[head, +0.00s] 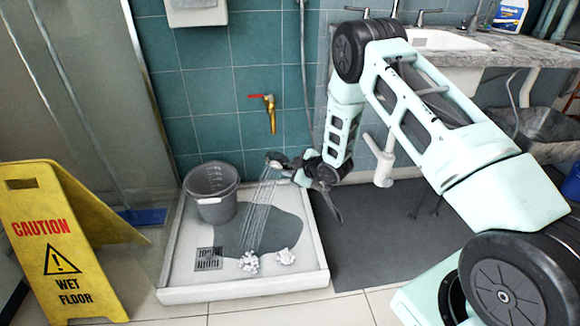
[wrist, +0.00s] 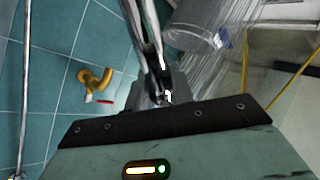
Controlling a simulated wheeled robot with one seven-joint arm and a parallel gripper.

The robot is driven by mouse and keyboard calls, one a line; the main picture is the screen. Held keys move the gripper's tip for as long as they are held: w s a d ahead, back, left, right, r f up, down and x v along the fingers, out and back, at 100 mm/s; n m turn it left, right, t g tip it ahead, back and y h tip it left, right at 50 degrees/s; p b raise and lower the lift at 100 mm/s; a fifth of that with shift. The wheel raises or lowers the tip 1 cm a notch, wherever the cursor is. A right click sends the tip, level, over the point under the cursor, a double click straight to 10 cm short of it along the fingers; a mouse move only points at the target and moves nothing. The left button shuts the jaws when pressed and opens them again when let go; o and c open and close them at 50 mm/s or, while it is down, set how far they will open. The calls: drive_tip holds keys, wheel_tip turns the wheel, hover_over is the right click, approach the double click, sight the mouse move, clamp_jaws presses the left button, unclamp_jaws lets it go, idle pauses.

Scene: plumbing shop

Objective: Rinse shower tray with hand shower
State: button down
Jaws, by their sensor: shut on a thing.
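My gripper (head: 318,176) is shut on the hand shower (head: 277,161) above the right rear part of the shower tray (head: 245,290). The shower head points left and down, and streams of water fall from it into the tray. In the wrist view the gripper (wrist: 160,95) holds the chrome handle (wrist: 146,35). A dark wet patch (head: 262,226) covers the tray's middle. Two white foam clumps (head: 248,262) sit near the tray's front, right of the square drain grate (head: 208,259). The water reaches the tray close to the left clump.
A grey bucket (head: 212,190) stands in the tray's back left. A yellow wet-floor sign (head: 50,245) stands left of the tray. A brass tap with a red handle (head: 268,108) juts from the tiled wall. A sink counter (head: 500,50) is at the right, above a dark mat (head: 370,245).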

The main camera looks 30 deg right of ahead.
drive_tip(key=shift+s+a+p, duration=0.55)
drive_tip(key=shift+s+p, duration=0.3)
drive_tip(key=shift+s, duration=3.25)
drive_tip(key=s+d, duration=0.4)
drive_tip(key=d, duration=0.9)
drive_tip(key=shift+p, duration=0.45)
drive_tip(key=shift+s+d, duration=0.1)
drive_tip(key=shift+d, duration=0.05)
idle(0.7)
